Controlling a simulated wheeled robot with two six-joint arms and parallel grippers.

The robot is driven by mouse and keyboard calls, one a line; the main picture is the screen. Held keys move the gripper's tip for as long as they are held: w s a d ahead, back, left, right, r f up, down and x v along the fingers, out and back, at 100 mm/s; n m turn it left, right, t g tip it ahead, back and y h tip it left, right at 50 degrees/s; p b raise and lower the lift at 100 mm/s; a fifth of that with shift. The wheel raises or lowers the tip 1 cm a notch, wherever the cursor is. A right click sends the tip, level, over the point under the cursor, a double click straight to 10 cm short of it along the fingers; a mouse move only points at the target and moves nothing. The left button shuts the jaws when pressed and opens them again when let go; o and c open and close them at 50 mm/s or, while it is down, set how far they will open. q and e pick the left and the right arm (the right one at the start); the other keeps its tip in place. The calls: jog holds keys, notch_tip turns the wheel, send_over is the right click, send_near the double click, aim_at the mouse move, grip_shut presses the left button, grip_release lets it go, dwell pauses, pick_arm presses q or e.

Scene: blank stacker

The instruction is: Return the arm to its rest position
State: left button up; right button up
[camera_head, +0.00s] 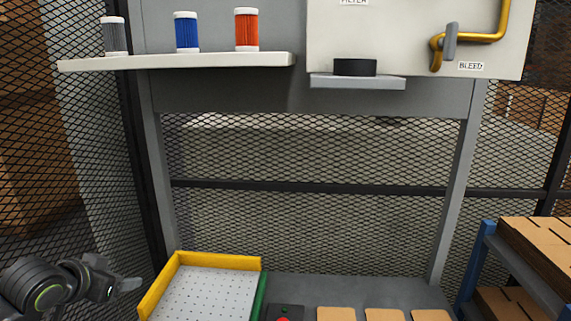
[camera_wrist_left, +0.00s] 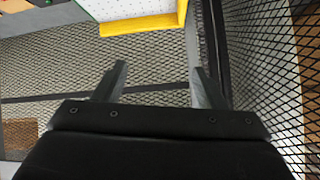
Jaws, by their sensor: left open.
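My left gripper (camera_head: 128,284) shows at the lower left of the head view, left of the yellow-edged perforated tray and apart from it. In the left wrist view, my left gripper (camera_wrist_left: 160,85) has its two fingers apart with nothing between them, and mesh fencing shows behind. My right gripper is in neither view.
A perforated tray with a yellow rim (camera_head: 215,261) stands at the bottom; its yellow edge also shows in the left wrist view (camera_wrist_left: 143,25). A shelf (camera_head: 180,62) holds grey (camera_head: 114,36), blue (camera_head: 187,32) and orange (camera_head: 246,30) cylinders. A black puck (camera_head: 355,67) sits on a ledge. Mesh fencing (camera_head: 60,150) stands at left.

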pick_arm(q)
jog(key=s+d+f+n+g+y, duration=0.1)
jog(key=s+d+f+g, duration=0.1)
jog(key=s+f, duration=0.9)
jog(key=s+d+f+n+g+y, duration=0.1)
jog(key=s+d+f+g, duration=0.15)
jog(key=s+f, duration=0.75)
jog(key=s+d+f+n+g, duration=0.1)
jog(key=s+f+n+g, duration=0.15)
jog(key=s, duration=1.05)
notch_tip(320, 180, down, 25)
jog(key=a+g, duration=0.1)
jog(key=a, duration=0.1)
jog(key=s+d+f+g, duration=0.1)
jog(key=s+f, duration=1.3)
jog(key=f, duration=0.2)
jog(key=shift+s+d, duration=0.25)
jog(key=shift+d, duration=0.1)
